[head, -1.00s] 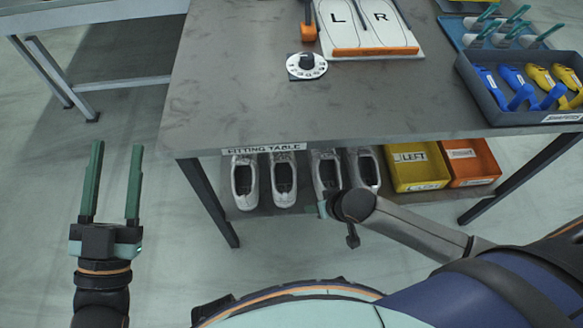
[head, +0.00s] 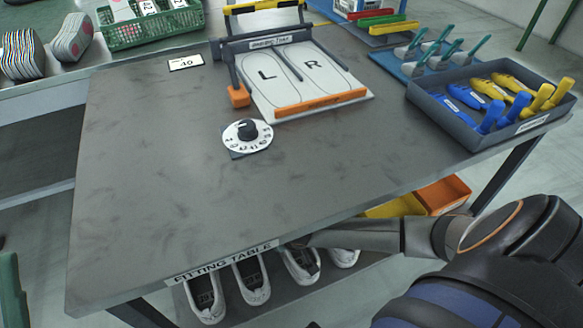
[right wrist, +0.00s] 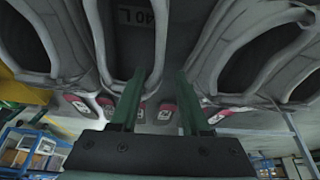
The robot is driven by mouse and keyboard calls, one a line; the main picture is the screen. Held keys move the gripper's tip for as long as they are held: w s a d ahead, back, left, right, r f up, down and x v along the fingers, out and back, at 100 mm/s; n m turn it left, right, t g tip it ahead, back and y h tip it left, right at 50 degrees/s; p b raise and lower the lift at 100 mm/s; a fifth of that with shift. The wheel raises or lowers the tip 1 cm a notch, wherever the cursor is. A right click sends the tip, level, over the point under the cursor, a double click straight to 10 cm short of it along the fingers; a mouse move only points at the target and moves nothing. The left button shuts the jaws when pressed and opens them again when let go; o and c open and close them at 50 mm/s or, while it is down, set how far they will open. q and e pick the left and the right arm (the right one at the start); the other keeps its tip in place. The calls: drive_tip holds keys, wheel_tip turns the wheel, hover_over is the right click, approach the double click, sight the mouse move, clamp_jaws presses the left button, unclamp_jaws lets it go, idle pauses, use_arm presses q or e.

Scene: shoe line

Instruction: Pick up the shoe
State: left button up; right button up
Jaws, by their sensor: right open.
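Several white-grey shoes stand in a row under the fitting table; the nearest are the leftmost shoe (head: 205,312), a second (head: 254,292) and a third (head: 302,272). The rest are partly hidden by the table and my right arm. In the right wrist view, a shoe with a "40 L" insole label (right wrist: 158,58) is close in front of my right gripper (right wrist: 158,82), which is open. One finger overlaps that shoe's opening; the other is by its right side. I cannot tell whether they touch. A green finger of my left gripper (head: 12,290) shows at the left edge, mostly out of frame.
The fitting table (head: 150,160) top overhangs the shoes. On it are a dial (head: 247,135), an L/R foot board (head: 360,100) and a grey bin (head: 470,140) of shoe trees. Yellow (head: 395,207) and orange (head: 442,194) boxes sit below, right of the shoes.

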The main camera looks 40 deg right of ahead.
drive_tip(key=b+x, duration=0.1)
drive_tip(key=x, duration=0.2)
drive_tip(key=shift+f, duration=0.15)
clamp_jaws()
idle(1.3)
